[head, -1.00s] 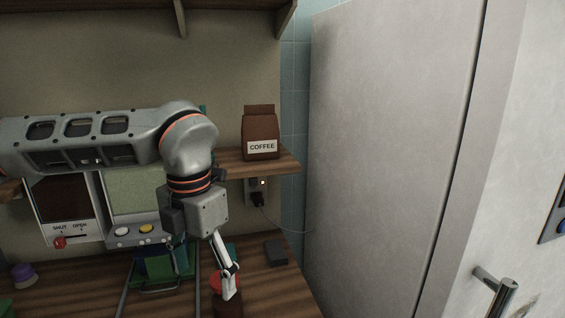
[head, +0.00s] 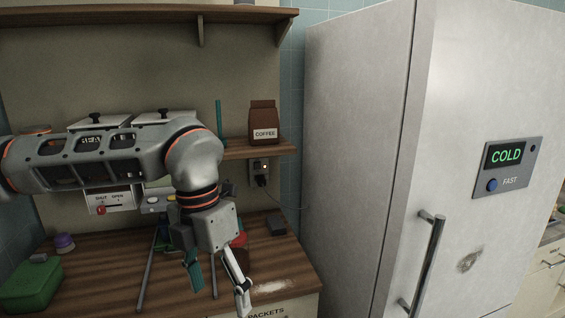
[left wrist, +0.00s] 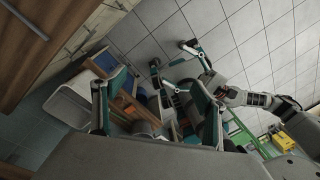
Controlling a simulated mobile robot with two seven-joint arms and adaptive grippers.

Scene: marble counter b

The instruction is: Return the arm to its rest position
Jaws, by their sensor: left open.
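My left arm comes in from the left in the head view, across the front of the wooden counter (head: 110,262). My left gripper (head: 218,284) points down at the counter's front edge, its fingers spread with nothing between them. In the left wrist view its two fingers (left wrist: 155,112) stand wide apart, with the floor below. A grey arm with an orange ring, which looks like my right arm (left wrist: 255,98), shows at the right of that view.
A fridge (head: 355,150) with a long handle (head: 428,265) stands to the right. A brown coffee bag (head: 264,122) is on the shelf. A red-topped jar (head: 239,241) is close behind the gripper. A green box (head: 32,284) and a purple-topped item (head: 64,242) stand at left.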

